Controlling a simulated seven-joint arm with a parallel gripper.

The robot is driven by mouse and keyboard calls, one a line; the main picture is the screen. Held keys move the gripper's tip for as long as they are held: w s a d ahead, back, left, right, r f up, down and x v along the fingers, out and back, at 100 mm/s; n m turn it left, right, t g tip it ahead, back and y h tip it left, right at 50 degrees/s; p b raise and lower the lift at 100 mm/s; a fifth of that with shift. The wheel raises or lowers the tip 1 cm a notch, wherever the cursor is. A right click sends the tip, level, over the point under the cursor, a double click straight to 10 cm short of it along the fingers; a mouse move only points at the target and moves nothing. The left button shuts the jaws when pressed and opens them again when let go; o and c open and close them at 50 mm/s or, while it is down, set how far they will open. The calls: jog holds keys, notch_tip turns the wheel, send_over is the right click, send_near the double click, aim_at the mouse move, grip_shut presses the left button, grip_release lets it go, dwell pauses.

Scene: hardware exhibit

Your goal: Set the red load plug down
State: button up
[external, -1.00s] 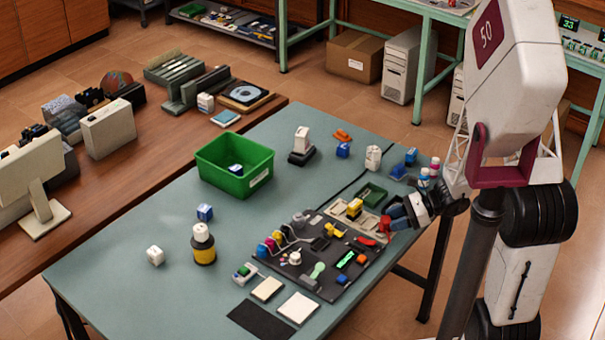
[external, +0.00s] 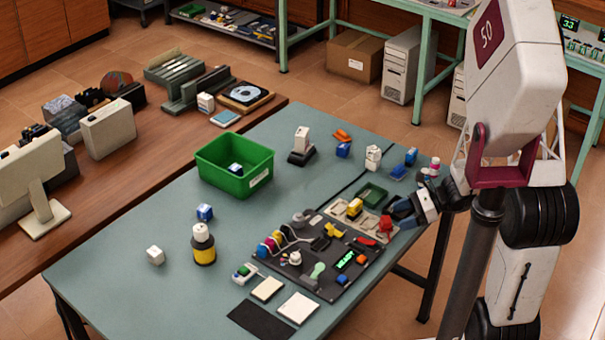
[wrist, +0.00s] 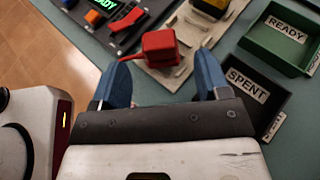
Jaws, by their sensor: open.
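In the external view the plug (external: 386,225) shows at the board's right end. My gripper (wrist: 162,62) is open, its two blue fingers apart on either side of the plug and slightly back from it; nothing is held. In the external view my gripper (external: 398,212) is just right of the plug. Whether a finger touches the plug cannot be told.
A dark bin labelled SPENT (wrist: 255,95) and a green bin labelled READY (wrist: 280,38) stand close to my right finger. A yellow block (external: 354,207) sits on the beige plate. The board's display (external: 345,259) shows green READY.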

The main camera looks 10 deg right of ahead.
jog(key=v, duration=0.9)
jog(key=shift+d, duration=0.3)
jog(key=shift+r, duration=0.1)
dwell(0.4)
jog(key=s+d+r+n+t+h, duration=0.1)
jog(key=s+d+r+n+h, duration=0.1)
jog(key=s+r+n+h, duration=0.4)
jog(key=s+d+r+n+t+h, duration=0.1)
jog(key=s+r+n+h, duration=0.6)
jog(key=s+r+n, duration=0.4)
jog(key=shift+s+d+r+n+t+h, duration=0.35)
jog(key=shift+s+r, duration=0.35)
jog(key=shift+r, duration=2.6)
